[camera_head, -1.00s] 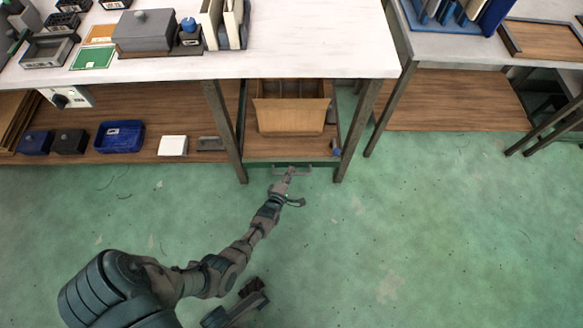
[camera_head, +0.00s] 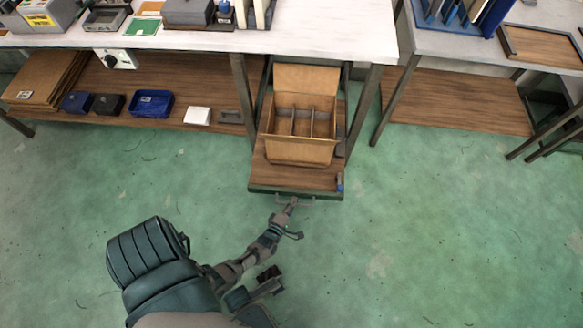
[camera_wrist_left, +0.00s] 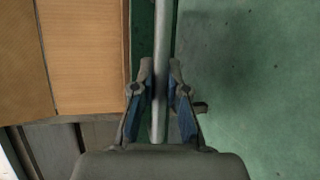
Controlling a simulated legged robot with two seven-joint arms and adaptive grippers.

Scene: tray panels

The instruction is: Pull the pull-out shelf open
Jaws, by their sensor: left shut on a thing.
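The pull-out shelf (camera_head: 258,180) is a brown wooden board with a dark front edge, sticking well out from under the white-topped bench. A grey bar handle (camera_head: 308,201) runs along its front; it also shows in the left wrist view (camera_wrist_left: 162,35). My left gripper (camera_head: 291,203) is at the handle. In the left wrist view the gripper (camera_wrist_left: 160,92) has one finger on each side of the bar and is shut on it.
An open cardboard box (camera_head: 300,152) with dividers stands on the shelf, with a small blue item (camera_head: 340,182) at its front right corner. Bench legs (camera_head: 243,95) (camera_head: 363,110) stand on both sides. The green floor (camera_head: 420,240) in front is clear.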

